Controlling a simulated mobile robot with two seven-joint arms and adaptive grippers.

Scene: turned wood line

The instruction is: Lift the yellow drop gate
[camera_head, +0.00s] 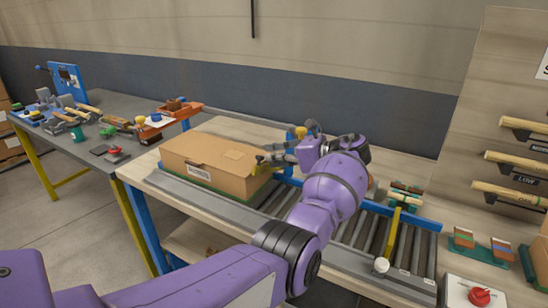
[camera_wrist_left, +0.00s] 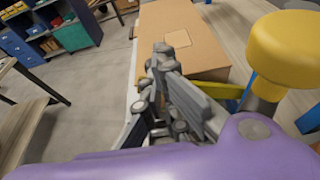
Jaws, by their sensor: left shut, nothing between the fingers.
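The yellow drop gate shows in the left wrist view as a low yellow bar (camera_wrist_left: 262,106) beside the box's near end, partly hidden by my fingers. A round yellow knob (camera_wrist_left: 290,50) stands large in front of it on the right; it also shows in the head view (camera_head: 301,131) by a blue post. My left gripper (camera_head: 268,161) is shut and empty, at the right end of the cardboard box (camera_head: 215,163). In the left wrist view its grey fingers (camera_wrist_left: 163,58) point toward the box; whether they touch the gate cannot be told. My right gripper is not in view.
The box lies on a roller conveyor (camera_head: 375,232) with a blue side rail (camera_head: 425,221). Another yellow bar (camera_head: 393,231) with a white knob crosses the rollers at right. A red button (camera_head: 480,296) sits at front right. A cluttered table (camera_head: 95,155) stands at left.

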